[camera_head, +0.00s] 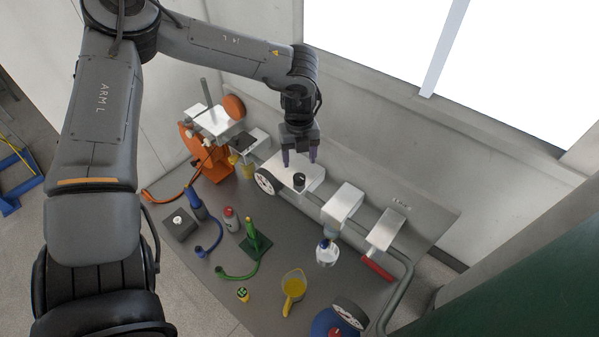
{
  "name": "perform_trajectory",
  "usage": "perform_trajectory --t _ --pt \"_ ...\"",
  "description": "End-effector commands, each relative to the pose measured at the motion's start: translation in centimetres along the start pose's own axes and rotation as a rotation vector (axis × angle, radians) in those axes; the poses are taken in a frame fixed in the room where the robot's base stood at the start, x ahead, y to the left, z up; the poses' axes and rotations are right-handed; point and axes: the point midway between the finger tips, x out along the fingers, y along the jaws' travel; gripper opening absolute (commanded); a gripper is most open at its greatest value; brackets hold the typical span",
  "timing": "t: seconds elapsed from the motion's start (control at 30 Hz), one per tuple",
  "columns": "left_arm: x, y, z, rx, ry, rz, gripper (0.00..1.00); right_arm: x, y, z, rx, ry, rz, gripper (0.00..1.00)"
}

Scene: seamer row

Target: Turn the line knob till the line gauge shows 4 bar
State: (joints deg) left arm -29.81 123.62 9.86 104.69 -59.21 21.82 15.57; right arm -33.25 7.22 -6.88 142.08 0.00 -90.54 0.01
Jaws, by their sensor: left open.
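A small black knob (299,180) stands on a white box (313,174) mounted along a grey pipe at the back of the bench. A round gauge with a white face and black rim (267,182) sits at the left of this box; its reading is too small to tell. My left gripper (299,160) points down above the box, just behind the knob in the picture. Its two fingers are apart with nothing between them, and it does not appear to hold the knob. Another dial gauge (350,312) sits by a blue tank (327,323) at the front. My right gripper is out of view.
Two more white housings (343,201) (385,230) stand right along the pipe, with a red handle (377,269) below. The wall rises close behind.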

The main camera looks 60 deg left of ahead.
Motion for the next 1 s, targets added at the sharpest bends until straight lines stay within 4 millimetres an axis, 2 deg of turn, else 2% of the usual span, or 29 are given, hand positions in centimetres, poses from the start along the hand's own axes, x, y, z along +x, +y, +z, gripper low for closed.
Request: perform_trajectory --t 0.3,0.5,0.7,1.0 --pt "4.8 0.1 0.0 -0.002 0.002 0.003 0.65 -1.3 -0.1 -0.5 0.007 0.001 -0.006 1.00" --pt "6.6 0.1 0.0 -0.001 0.001 0.002 0.65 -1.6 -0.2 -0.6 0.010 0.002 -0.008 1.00" --pt "7.4 0.0 0.0 -0.002 0.000 -0.001 0.65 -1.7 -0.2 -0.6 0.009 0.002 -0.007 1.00" --pt "7.5 0.0 0.0 -0.002 0.000 -0.001 0.63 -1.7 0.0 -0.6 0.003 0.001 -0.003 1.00"
